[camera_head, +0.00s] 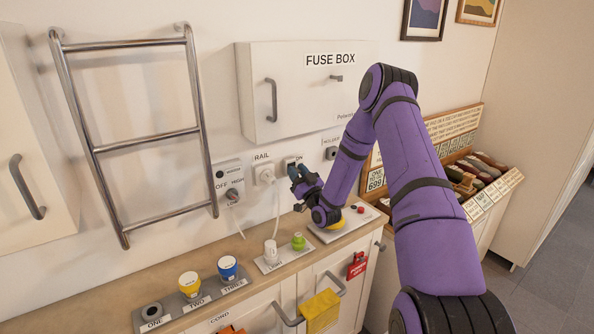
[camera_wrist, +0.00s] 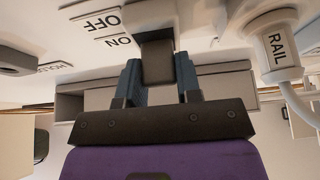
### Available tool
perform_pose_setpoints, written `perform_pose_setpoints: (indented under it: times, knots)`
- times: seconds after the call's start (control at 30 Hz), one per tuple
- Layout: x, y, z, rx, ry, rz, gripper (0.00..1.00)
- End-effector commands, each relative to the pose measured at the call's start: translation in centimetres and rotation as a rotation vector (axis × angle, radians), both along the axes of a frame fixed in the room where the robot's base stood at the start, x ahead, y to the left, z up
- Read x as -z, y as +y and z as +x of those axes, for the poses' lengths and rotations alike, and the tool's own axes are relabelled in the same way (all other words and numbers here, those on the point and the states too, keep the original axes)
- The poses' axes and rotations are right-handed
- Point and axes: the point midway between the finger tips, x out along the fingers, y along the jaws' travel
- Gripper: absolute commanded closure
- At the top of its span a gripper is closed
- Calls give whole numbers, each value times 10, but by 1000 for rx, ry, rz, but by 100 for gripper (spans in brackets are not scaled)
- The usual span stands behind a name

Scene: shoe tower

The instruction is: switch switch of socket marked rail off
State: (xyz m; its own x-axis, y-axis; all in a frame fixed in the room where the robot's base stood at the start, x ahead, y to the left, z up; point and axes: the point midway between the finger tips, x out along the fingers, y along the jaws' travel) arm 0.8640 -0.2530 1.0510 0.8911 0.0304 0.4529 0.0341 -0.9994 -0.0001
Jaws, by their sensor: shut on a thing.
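The socket marked RAIL (camera_head: 266,175) is on the wall below the fuse box, with a white plug and cord in it. In the wrist view the RAIL plug (camera_wrist: 275,45) is at the upper right. The switch plate (camera_head: 292,161) is just right of the socket; its ON label shows above my gripper. In the wrist view, which is upside down, a dark switch knob (camera_wrist: 157,62) sits beside the ON and OFF labels. My gripper (camera_wrist: 160,75) is shut on this knob, one blue finger on each side. Its setting cannot be told. In the head view my gripper (camera_head: 298,178) hides the switch's lower part.
The fuse box (camera_head: 305,90) is above the switch. A dial marked OFF and HIGH (camera_head: 232,194) is to the left, and a roller socket (camera_head: 331,153) to the right. The counter below holds a green knob (camera_head: 298,242) and a yellow button (camera_head: 337,223).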

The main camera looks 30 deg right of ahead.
Motion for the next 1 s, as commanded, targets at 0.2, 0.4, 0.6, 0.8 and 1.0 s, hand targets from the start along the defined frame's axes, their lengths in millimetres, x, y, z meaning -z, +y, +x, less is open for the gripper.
perform_pose_setpoints:
  times: [0.2, 0.4, 0.6, 0.8, 1.0]
  knots:
    - [5, 0, 0, 0, -94, 3, 92]
    - [7, 0, 0, 0, -132, 5, 92]
    - [7, 0, 0, 0, -139, 4, 92]
    - [7, 0, 0, 0, -138, 5, 92]
    - [7, 0, 0, 0, -138, 5, 43]
